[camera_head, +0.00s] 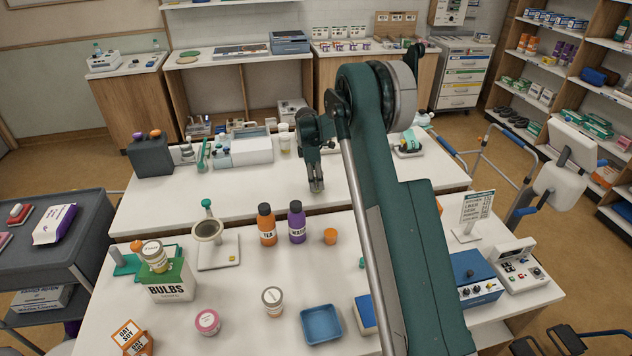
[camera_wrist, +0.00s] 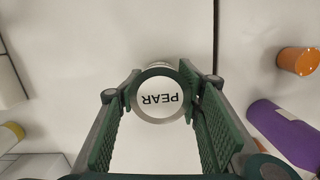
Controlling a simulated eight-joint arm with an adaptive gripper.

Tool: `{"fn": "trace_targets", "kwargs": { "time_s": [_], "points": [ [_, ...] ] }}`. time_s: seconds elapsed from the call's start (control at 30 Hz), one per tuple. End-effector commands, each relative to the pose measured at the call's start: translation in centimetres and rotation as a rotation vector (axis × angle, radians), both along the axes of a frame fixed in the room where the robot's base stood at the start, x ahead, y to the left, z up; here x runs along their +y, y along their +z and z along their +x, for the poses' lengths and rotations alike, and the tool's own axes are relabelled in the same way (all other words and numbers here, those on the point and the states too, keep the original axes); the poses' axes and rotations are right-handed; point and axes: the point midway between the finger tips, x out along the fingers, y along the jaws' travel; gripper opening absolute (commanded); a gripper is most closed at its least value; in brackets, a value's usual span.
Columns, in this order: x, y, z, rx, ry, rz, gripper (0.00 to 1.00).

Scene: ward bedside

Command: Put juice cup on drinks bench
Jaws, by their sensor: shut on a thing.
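My gripper (camera_head: 316,186) is over the front part of the middle white bench (camera_head: 240,203), fingers pointing down. In the wrist view, my gripper (camera_wrist: 160,90) is shut on a round cup marked PEAR (camera_wrist: 160,99), with a white top and a dark green rim. I see the cup from above, upright between the two green finger pads; its sides are mostly hidden. In the head view the cup cannot be made out clearly. Nothing legible marks a surface as the drinks bench. Its height above the bench is hard to tell.
An orange bottle (camera_head: 267,227), a purple bottle (camera_head: 297,224) and a small orange cup (camera_head: 330,236) stand on the front bench (camera_head: 240,290). A white case (camera_head: 243,149) and a lidded white cup (camera_head: 284,140) stand behind my gripper. Bare bench lies left of it.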

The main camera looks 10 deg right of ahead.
Motion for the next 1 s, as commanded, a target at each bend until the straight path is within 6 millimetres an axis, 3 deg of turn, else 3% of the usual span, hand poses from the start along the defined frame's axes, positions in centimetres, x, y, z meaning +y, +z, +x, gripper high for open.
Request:
{"fn": "trace_targets", "kwargs": {
  "time_s": [0.27, 0.3, 0.43, 1.0],
  "points": [
    [0.0, -0.3, 0.0, 0.0, 0.0, 0.0, 0.21],
    [0.0, -0.4, 0.0, 0.0, 0.0, 0.0, 0.37],
    [0.0, -0.3, 0.0, 0.0, 0.0, 0.0, 0.52],
    [0.1, 0.7, 0.0, 0.0, 0.0, 0.0, 0.52]
  ]
}}
